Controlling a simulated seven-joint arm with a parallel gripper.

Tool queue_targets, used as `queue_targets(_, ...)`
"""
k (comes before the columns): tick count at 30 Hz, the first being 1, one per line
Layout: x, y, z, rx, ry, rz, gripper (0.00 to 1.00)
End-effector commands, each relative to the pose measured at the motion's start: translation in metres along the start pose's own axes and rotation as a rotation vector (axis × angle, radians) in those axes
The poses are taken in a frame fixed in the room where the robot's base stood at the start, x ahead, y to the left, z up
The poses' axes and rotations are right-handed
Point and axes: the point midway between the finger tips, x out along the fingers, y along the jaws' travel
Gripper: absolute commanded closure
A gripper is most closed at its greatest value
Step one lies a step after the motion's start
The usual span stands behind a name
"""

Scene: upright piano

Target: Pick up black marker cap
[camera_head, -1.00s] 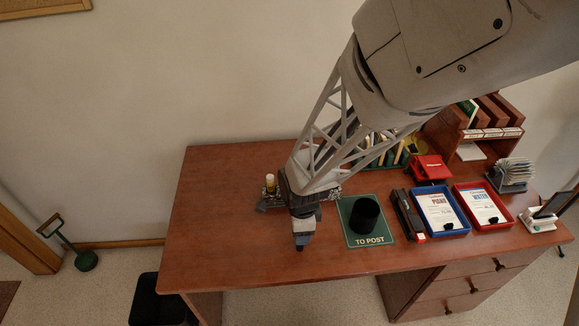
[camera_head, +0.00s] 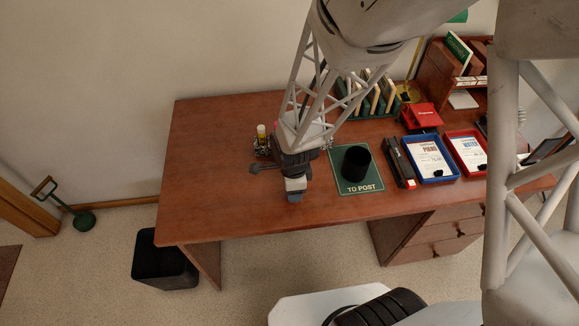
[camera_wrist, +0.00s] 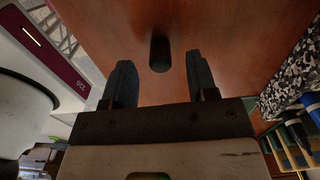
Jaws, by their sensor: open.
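In the wrist view, a small dark cylinder (camera_wrist: 160,54), which looks like the black marker cap, is on the reddish-brown desktop. It appears between my two dark fingertips, with clear wood visible on both sides of it. My gripper (camera_wrist: 160,66) is open, and neither finger touches the cylinder in this picture. In the head view, my gripper (camera_head: 295,193) points down low over the desk, left of the green mat. The cap cannot be made out there. The exact height of the fingertips above the desktop is hard to tell.
The green "TO POST" mat (camera_head: 363,186) with a black cup (camera_head: 356,162) lies right of my gripper. Beyond are a blue tray (camera_head: 431,159) and a red tray (camera_head: 467,153). Small items (camera_head: 262,142) stand behind my gripper. The desk's left part (camera_head: 215,170) is clear.

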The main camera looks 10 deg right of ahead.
Motion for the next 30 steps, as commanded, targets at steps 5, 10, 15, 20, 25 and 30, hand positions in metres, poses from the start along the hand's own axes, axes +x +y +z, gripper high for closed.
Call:
queue_targets(5, 0.017, 0.0, 0.0, 0.0, 0.0, 0.001, 0.47)
queue_targets(10, 0.022, -0.001, 0.0, 0.0, 0.0, -0.001, 0.47)
queue_targets(15, 0.022, -0.001, 0.0, 0.0, 0.0, -0.001, 0.47)
queue_targets(20, 0.022, 0.0, 0.0, 0.0, 0.0, -0.001, 0.47)
queue_targets(25, 0.022, 0.0, 0.0, 0.0, 0.0, -0.001, 0.47)
queue_targets(30, 0.022, 0.0, 0.0, 0.0, 0.0, -0.001, 0.73)
